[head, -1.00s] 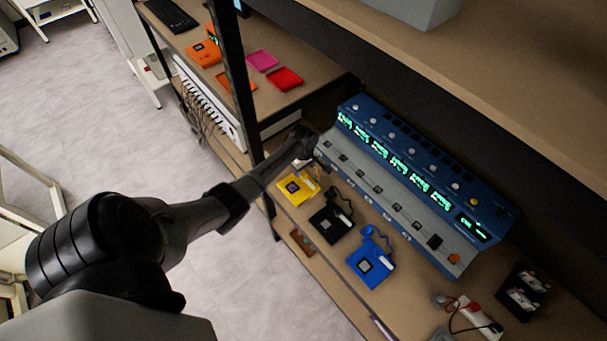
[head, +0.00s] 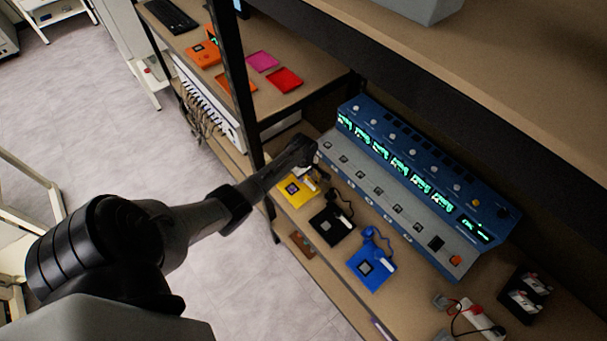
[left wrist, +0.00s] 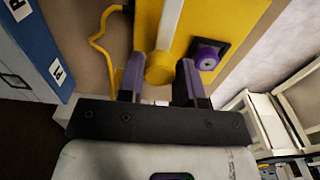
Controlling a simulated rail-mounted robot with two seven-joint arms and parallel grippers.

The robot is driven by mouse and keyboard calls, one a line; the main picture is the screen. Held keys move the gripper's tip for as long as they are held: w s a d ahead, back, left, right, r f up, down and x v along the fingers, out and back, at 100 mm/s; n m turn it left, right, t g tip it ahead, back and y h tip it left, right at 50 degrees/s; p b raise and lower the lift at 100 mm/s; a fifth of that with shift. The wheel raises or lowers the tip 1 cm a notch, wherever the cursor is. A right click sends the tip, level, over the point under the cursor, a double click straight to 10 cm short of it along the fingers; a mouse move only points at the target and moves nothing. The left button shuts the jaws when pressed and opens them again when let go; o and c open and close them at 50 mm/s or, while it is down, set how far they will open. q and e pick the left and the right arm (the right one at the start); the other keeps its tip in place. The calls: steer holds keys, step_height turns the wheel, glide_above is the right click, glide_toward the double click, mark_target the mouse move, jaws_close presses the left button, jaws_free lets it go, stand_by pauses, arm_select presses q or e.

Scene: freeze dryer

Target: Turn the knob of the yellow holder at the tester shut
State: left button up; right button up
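The yellow holder (head: 293,194) lies on the shelf in front of the left end of the tester (head: 385,195), a long blue and grey unit with green displays. My left gripper (head: 318,170) is over the holder's back edge. In the left wrist view the holder (left wrist: 226,22) fills the top, with a round yellow knob (left wrist: 159,69) at its near end. My left gripper's purple fingers (left wrist: 161,78) stand apart, one on each side of this knob. I cannot tell whether they touch it. A purple round part (left wrist: 207,57) on a black square sits right of the fingers. My right gripper is not in view.
A black holder (head: 331,226) and a blue holder (head: 371,267) lie to the right along the shelf. A dark rack post (head: 236,85) stands left of the tester. A yellow cable (left wrist: 103,45) runs left of the fingers.

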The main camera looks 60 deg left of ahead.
arm_select(q)
steer(key=c, duration=0.5)
steer(key=shift+o, duration=0.2)
steer(key=shift+r+m+p, duration=0.2)
steer(key=shift+m+p, duration=1)
steer(key=shift+m, duration=0.2)
steer(key=m+p, duration=0.2)
steer(key=m, duration=0.2)
steer(key=shift+f+m, duration=0.1)
steer(key=shift+m, duration=0.2)
steer(key=m, duration=0.2)
steer(key=shift+m+p, duration=0.35)
steer(key=shift+m, duration=0.05)
steer(key=m, duration=0.2)
steer(key=shift+f+m, duration=0.1)
steer(key=shift+m, duration=0.2)
steer(key=m, duration=0.4)
steer(key=shift+m+p, duration=0.3)
steer(key=shift+m, duration=0.4)
